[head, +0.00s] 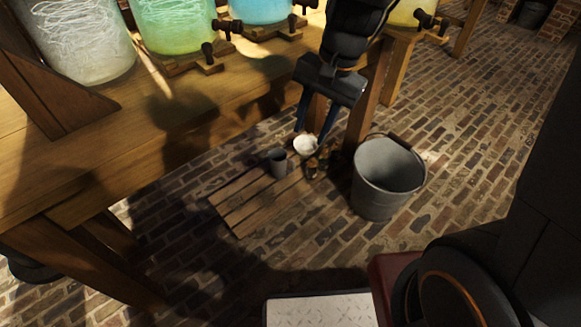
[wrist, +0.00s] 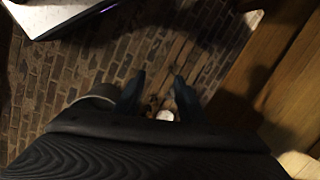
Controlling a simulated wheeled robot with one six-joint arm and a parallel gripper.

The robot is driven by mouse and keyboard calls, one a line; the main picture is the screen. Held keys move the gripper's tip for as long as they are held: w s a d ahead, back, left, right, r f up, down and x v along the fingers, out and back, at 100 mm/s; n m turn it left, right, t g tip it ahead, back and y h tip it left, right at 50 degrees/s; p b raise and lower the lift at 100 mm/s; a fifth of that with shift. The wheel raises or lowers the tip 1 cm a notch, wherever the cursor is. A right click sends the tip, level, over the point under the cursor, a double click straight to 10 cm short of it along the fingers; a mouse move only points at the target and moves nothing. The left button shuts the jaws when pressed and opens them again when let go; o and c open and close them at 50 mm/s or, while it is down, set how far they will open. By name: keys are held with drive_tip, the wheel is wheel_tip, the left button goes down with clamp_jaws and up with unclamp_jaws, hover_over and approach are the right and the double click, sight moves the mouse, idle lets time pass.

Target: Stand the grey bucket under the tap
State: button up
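The grey bucket (head: 375,190) stands upright on the brick floor, right of a slatted wooden board. Its handle, with a brown grip (head: 398,141), lies by the rim. In the wrist view part of its rim (wrist: 95,97) shows at the left, mostly hidden by my gripper body. Which tap is meant I cannot tell. My gripper (head: 315,125) points down, open and empty, left of and above the bucket; its fingers also show apart (wrist: 158,95).
The slatted board (head: 245,205) carries a small grey cup (head: 277,163), a white bowl (head: 306,146) and small brown items (head: 313,168). The wooden table (head: 150,125) and its leg (head: 368,100) stand close to my gripper. Brick floor right of the bucket is clear.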

drive_tip(key=s+a+r+n+h, duration=0.1)
drive_tip(key=s+a+r+n, duration=0.1)
drive_tip(key=s+n, duration=0.4)
drive_tip(key=s+a+r+n, duration=0.2)
drive_tip(key=s+n, duration=0.4)
drive_tip(key=s, duration=0.3)
drive_tip(key=shift+s+a+h, duration=0.2)
drive_tip(key=shift+a+h, duration=0.2)
drive_tip(key=shift+a, duration=0.35)
